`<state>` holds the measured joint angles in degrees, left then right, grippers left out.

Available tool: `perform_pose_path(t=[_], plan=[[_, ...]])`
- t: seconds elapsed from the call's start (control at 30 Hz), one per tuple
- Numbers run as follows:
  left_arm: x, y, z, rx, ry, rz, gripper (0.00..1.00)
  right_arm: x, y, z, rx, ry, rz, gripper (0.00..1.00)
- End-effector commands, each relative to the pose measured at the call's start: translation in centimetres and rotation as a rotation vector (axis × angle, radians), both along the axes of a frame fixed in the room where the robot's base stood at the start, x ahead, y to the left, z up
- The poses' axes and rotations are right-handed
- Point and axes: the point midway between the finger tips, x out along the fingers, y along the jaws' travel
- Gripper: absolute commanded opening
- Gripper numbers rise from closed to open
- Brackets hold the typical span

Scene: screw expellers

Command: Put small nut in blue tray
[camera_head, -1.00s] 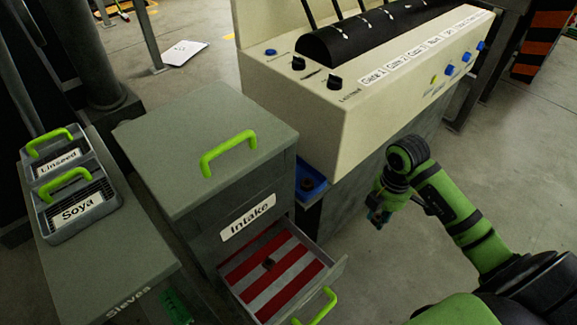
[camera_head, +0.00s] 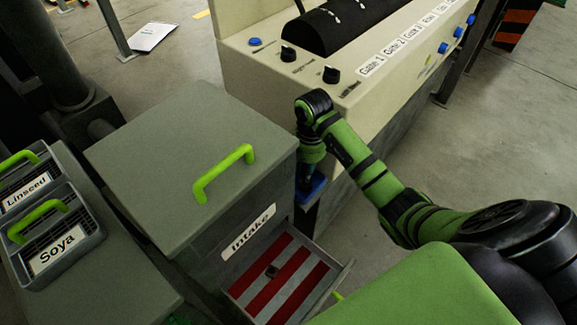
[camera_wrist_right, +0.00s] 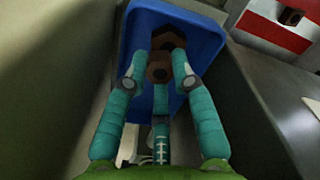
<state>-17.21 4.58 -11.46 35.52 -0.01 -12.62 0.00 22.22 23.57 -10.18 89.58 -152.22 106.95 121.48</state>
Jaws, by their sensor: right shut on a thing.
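The blue tray (camera_head: 316,190) is a small open tray in the gap between the grey Intake cabinet and the cream machine, mostly hidden by my right arm. In the right wrist view the blue tray (camera_wrist_right: 207,40) lies below my fingers. My right gripper (camera_wrist_right: 160,66) has teal fingers closed around a brown nut (camera_wrist_right: 158,72), held over the tray. Another brown nut (camera_wrist_right: 167,37) shows in the tray beyond it. In the head view my right gripper (camera_head: 307,186) points down at the tray. My left gripper is out of view.
The Intake cabinet (camera_head: 190,150) has an open drawer with red and white stripes (camera_head: 285,298), holding a dark nut (camera_head: 272,271). The machine (camera_head: 360,100) stands close on the tray's other side. Linseed and Soya sieves (camera_head: 55,245) sit at left.

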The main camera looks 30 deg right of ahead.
Motion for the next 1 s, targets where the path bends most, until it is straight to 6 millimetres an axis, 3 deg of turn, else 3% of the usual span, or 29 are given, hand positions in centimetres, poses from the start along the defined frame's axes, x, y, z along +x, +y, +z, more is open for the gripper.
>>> perform_pose_path(t=[0.1, 0.3, 0.43, 0.67, 1.0], plan=[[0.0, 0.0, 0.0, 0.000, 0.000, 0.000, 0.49, 2.7, 1.6, 0.1, 0.004, -0.001, 0.000, 0.00], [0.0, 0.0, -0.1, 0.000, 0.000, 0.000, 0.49, 4.8, 2.6, 0.0, 0.001, 0.000, 0.001, 0.00], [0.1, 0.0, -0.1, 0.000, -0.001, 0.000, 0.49, 4.9, 2.7, -0.6, 0.000, 0.002, 0.000, 0.00], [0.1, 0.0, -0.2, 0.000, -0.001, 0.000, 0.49, 4.9, 2.7, -3.4, 0.001, 0.002, 0.001, 0.00], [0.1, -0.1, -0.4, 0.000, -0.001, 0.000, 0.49, 4.9, 2.6, -3.9, -0.001, 0.000, 0.001, 0.00]])
